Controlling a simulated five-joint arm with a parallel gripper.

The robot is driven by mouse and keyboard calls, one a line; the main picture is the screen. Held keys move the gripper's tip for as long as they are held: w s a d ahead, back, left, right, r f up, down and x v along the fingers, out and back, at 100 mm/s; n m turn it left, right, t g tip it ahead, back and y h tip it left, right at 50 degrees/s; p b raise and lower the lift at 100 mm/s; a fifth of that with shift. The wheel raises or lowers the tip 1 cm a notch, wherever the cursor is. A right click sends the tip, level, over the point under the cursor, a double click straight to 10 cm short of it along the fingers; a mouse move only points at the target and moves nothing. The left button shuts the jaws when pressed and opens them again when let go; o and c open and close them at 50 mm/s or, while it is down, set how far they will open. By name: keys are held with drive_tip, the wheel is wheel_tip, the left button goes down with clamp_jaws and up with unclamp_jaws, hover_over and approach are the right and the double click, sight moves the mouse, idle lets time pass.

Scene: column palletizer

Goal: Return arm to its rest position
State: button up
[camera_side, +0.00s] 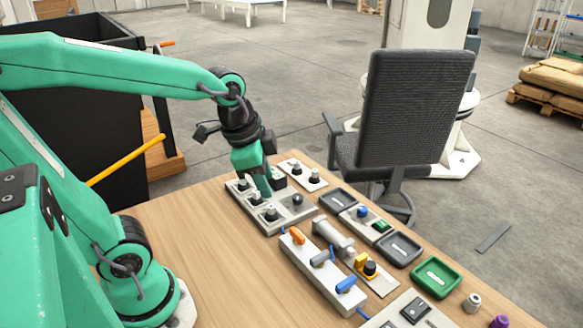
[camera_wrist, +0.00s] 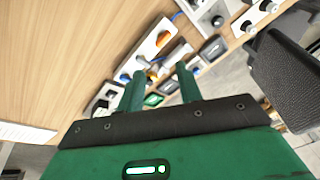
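My green arm reaches over the wooden table, and my gripper (camera_side: 266,184) points down above a grey panel (camera_side: 265,226) that bears several dark knobs. The side view does not show clearly whether the fingers touch the panel. In the wrist view, my gripper (camera_wrist: 160,72) has its two green fingers apart, with nothing held between them. No rest position is marked in either view.
An office chair (camera_side: 413,110) stands beyond. The bare wood (camera_side: 205,245) at left is clear.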

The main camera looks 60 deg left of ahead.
drive_tip(key=shift+s+a+r+n+t, duration=0.1)
drive_tip(key=shift+s+r+n+t, duration=0.3)
drive_tip(key=shift+s+n, duration=0.6)
drive_tip(key=shift+s+d+r+n+t, duration=0.1)
drive_tip(key=shift+s+r+n+t, duration=0.25)
drive_tip(key=shift+s+n, duration=0.65)
drive_tip(key=shift+s+a+r+n+t, duration=0.1)
drive_tip(key=shift+s+r+n+t, duration=0.3)
drive_tip(key=shift+n, duration=1)
